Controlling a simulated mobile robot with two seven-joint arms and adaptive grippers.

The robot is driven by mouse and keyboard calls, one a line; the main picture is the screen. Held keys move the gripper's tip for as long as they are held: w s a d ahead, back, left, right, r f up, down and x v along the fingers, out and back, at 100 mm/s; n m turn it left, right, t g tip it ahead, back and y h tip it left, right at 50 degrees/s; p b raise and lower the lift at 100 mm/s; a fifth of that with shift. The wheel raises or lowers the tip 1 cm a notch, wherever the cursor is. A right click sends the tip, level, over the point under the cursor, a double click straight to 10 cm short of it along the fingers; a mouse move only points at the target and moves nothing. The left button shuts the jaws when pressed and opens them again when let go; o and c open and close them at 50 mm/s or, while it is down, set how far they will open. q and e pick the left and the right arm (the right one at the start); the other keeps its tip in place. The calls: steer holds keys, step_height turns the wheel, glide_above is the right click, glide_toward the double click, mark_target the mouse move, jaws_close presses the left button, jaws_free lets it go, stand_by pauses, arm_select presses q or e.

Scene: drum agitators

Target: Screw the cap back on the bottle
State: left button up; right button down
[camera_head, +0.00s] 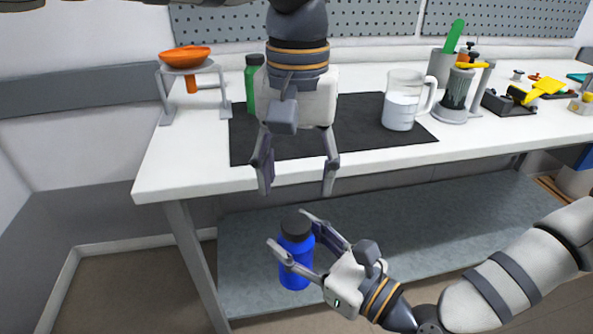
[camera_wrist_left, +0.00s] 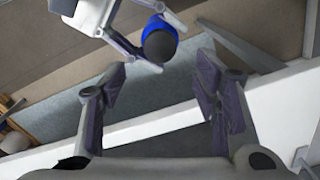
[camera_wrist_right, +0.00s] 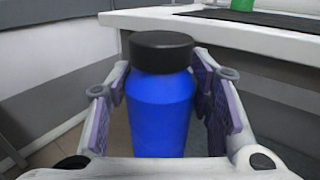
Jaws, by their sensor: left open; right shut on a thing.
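A blue bottle (camera_head: 296,262) with a black cap (camera_head: 296,225) on its top is held upright in front of the table, below the tabletop's height. My right gripper (camera_head: 291,233) is shut on the blue bottle's body. In the right wrist view the bottle (camera_wrist_right: 160,112) stands between the fingers, with the cap (camera_wrist_right: 161,50) on top. My left gripper (camera_head: 297,192) is open and empty, pointing down above the bottle near the table's front edge. In the left wrist view the cap (camera_wrist_left: 159,44) shows beyond the open fingers. Whether the cap is tight cannot be told.
A black mat (camera_head: 370,147) on the white table (camera_head: 185,165) bears a green bottle (camera_head: 251,85) and a clear pitcher (camera_head: 401,100). An orange funnel (camera_head: 186,57) sits on a stand at the left. A grey lower shelf (camera_head: 420,225) lies under the tabletop.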

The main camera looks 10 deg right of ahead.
mark_target(295, 222)
arm_select(q)
step_height(295, 222, down, 8)
stand_by(0.6)
steer(key=c, duration=1.2)
steer(key=m, duration=0.6)
steer(key=shift+m, duration=0.3)
steer(key=shift+c, duration=0.2)
steer(key=o, duration=1.3)
